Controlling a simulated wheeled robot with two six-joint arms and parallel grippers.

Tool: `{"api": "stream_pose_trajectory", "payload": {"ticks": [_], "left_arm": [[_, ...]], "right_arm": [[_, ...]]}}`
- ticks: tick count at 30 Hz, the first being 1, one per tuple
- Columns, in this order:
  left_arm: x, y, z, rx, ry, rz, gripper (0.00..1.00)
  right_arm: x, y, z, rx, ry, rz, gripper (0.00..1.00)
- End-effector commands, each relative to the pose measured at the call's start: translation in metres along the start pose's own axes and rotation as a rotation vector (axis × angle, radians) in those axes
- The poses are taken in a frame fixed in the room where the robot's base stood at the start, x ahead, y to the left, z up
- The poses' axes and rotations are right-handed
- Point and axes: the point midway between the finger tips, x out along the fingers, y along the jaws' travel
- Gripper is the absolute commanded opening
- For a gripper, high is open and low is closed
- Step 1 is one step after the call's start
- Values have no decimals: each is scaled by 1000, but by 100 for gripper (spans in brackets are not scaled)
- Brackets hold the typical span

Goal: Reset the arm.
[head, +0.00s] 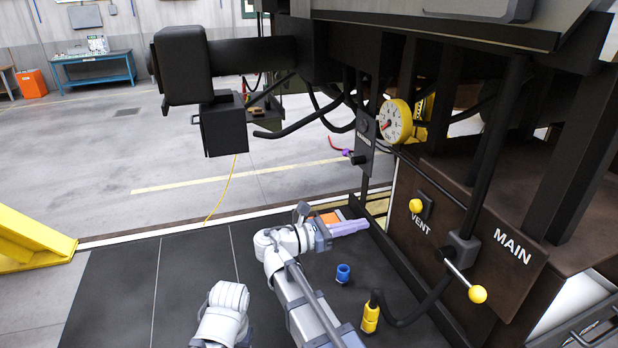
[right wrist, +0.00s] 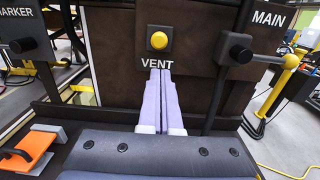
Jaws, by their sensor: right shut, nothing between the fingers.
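My right gripper (head: 362,225) is in the middle of the head view, above the black floor plate. In the right wrist view its pale lavender fingers (right wrist: 161,76) are shut together with nothing between them. They point toward the brown panel (right wrist: 200,40), just below the yellow VENT knob (right wrist: 158,41), and look apart from it. The VENT knob (head: 416,205) also shows in the head view, right of the gripper. A white link of mine shows at the bottom of the head view, but my left gripper does not show.
The MAIN lever with its yellow ball (head: 477,294) sticks out at right. A yellow gauge (head: 396,121) hangs above. A blue cup-like part (head: 343,273) and a yellow plug (head: 370,318) stand on the black plate. A black coupler (head: 224,124) overhangs at left. An orange object (right wrist: 30,148) lies at lower left.

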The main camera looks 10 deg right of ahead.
Motion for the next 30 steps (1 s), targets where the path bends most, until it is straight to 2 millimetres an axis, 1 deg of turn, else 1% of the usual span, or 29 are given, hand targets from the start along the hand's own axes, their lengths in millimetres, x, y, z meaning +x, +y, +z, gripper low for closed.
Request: {"api": "stream_pose_trajectory", "payload": {"ticks": [2,4,5,8,9,11,12,14,15,17,18,21,24,27,30], "left_arm": [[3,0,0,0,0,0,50],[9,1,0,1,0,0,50],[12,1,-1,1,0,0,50],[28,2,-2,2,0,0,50],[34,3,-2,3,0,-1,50],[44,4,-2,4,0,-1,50],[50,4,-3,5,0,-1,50],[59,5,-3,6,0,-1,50],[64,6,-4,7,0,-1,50],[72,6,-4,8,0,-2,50],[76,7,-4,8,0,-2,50],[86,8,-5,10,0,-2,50],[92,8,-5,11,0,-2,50],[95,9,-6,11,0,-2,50],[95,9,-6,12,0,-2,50]], "right_arm": [[-1,-2,-7,17,19,3,0],[-3,-7,-26,68,77,8,0],[-5,-10,-38,103,115,9,0],[-18,-24,-92,269,301,-6,0],[-27,-31,-118,348,392,-26,0],[-44,-42,-155,468,531,-77,0],[-58,-49,-178,544,621,-123,0],[-80,-62,-210,652,749,-210,0],[-96,-70,-230,718,828,-278,0],[-121,-82,-255,804,933,-388,0],[-137,-90,-269,852,994,-467,0],[-173,-109,-293,943,1106,-658,0],[-202,-123,-307,996,1171,-816,0],[-219,-131,-313,1022,1202,-921,0],[-227,-134,-314,1033,1214,-971,0]]}}
